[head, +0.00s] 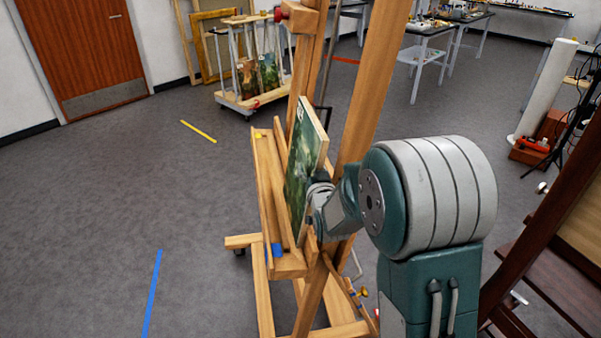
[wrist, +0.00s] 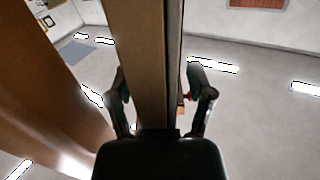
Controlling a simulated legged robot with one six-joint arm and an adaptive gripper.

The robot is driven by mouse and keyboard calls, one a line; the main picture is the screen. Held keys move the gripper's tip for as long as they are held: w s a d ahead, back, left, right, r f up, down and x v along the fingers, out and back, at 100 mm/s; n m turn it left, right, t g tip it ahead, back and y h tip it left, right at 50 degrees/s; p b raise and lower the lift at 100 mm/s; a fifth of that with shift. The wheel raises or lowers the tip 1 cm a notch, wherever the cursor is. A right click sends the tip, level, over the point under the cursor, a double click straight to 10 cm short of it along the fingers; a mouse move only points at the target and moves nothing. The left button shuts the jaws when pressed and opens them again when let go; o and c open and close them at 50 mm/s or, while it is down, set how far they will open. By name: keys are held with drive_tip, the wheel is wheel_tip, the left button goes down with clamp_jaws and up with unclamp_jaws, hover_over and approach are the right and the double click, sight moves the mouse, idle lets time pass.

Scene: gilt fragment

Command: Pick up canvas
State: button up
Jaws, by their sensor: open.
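The canvas (head: 301,160), with a green painted face and a pale side edge, stands slightly tilted on the wooden easel's ledge (head: 266,190). My gripper (head: 316,195) is at its lower right edge in the head view. The gripper hides part of that edge, and whether it touches cannot be told. In the wrist view my gripper (wrist: 163,97) is open, with one dark finger on each side of a long tan and dark strip. That strip seems to be the canvas seen edge-on, but I cannot be sure.
The easel's posts (head: 366,85) rise close behind my gripper. A dark wooden frame (head: 545,255) stands at right. A cart with paintings (head: 255,95) and tables (head: 430,50) are farther back. The floor at left is clear, with blue tape (head: 152,292) and yellow tape (head: 198,131).

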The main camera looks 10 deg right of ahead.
drive_tip(key=shift+w, duration=0.3)
clamp_jaws()
drive_tip(key=shift+r, duration=0.1)
